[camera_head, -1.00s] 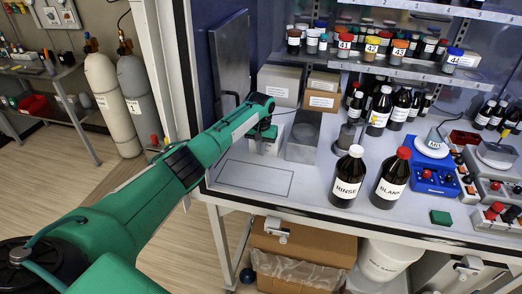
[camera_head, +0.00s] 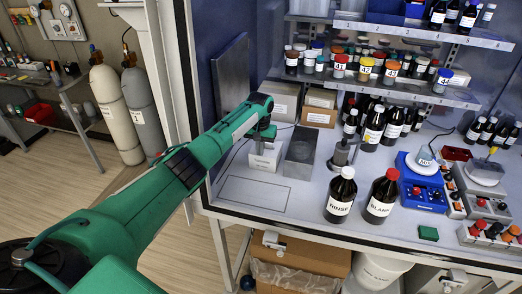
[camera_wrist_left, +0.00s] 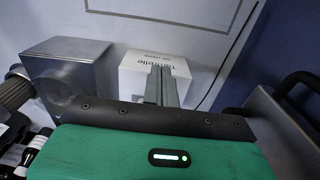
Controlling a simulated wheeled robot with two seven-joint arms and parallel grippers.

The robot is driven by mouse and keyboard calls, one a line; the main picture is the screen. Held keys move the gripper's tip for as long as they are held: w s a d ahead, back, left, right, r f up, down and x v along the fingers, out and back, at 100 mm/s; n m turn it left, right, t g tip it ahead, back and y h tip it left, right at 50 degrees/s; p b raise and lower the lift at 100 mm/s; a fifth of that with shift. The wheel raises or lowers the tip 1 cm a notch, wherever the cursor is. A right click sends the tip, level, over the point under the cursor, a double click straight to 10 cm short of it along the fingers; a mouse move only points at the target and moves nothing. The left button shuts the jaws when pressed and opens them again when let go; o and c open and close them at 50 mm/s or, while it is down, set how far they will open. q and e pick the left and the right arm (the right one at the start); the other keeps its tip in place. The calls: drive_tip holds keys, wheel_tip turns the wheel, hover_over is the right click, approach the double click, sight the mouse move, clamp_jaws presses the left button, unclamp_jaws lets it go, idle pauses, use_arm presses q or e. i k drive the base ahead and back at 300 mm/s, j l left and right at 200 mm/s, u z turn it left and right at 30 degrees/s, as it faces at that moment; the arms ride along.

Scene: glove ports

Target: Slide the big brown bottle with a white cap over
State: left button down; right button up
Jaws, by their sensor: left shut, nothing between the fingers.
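The big brown bottle with a white cap (camera_head: 341,195), labelled RINSE, stands upright near the front of the bench. A similar brown bottle with a red cap (camera_head: 381,196), labelled BLANK, stands just to its right. The white-capped bottle is not identifiable there. My right gripper is not in view.
A thin outlined rectangle (camera_head: 255,190) marks bare bench left of the bottles. A grey metal block (camera_head: 300,150) and a dark stand (camera_head: 342,155) are behind. A green block (camera_head: 428,233) and blue device (camera_head: 422,185) lie to the right. Several brown bottles crowd the back.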

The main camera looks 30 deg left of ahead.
sight(343, 188)
drive_tip(key=k, duration=1)
